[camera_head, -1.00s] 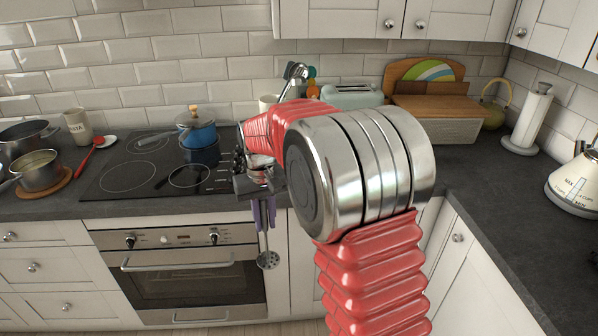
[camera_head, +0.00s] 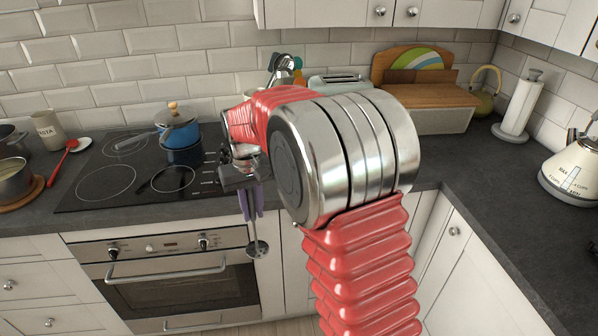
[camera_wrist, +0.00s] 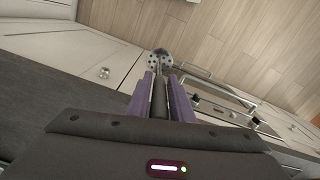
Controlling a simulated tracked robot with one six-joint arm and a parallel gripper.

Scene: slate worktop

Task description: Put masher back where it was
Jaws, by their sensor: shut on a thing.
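My gripper (camera_head: 249,200) hangs at the counter's front edge beside the hob, with its purple fingers pointing down. It is shut on the masher, whose round perforated head (camera_head: 258,249) hangs below in front of the cabinet doors right of the oven. In the wrist view the purple fingers (camera_wrist: 160,84) close around the masher's dark handle (camera_wrist: 158,98). Its speckled head (camera_wrist: 160,62) shows past the fingertips over the floor. Metal utensils (camera_head: 281,66) stand upright behind my arm near the tiled wall; their lower ends are hidden by my arm.
A blue pan (camera_head: 178,130) stands on the black hob (camera_head: 110,182). A toaster (camera_head: 338,83), a wooden-lidded bread bin (camera_head: 435,108), a paper roll (camera_head: 518,105) and a kettle (camera_head: 577,170) stand to the right. The right counter's front stretch (camera_head: 480,200) is bare.

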